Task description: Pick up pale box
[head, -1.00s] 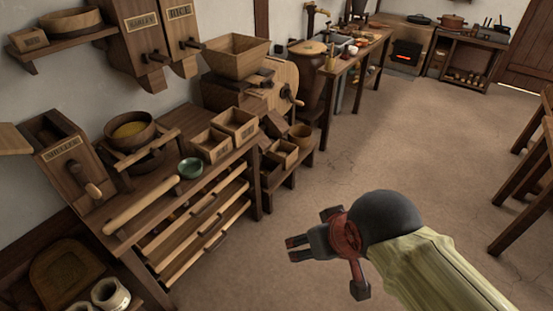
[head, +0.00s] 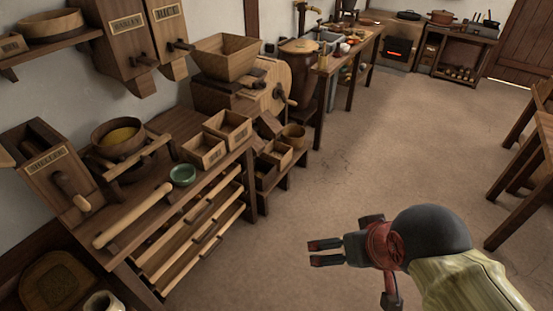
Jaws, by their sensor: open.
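Two open-topped light wooden boxes stand side by side on the dark wooden bench: a front box (head: 203,153) and a back box (head: 228,130). I cannot tell which of these is the pale box. My gripper (head: 314,252) is open and empty, over the floor at lower right. Its fingers point left, toward the bench, and are well apart from all the boxes.
The bench (head: 130,222) also holds a green bowl (head: 183,175), a wooden roller (head: 133,216) and a millet bin (head: 47,167). A hand mill (head: 272,90) stands behind the low stand. Wooden furniture (head: 525,160) is at right. The floor between is clear.

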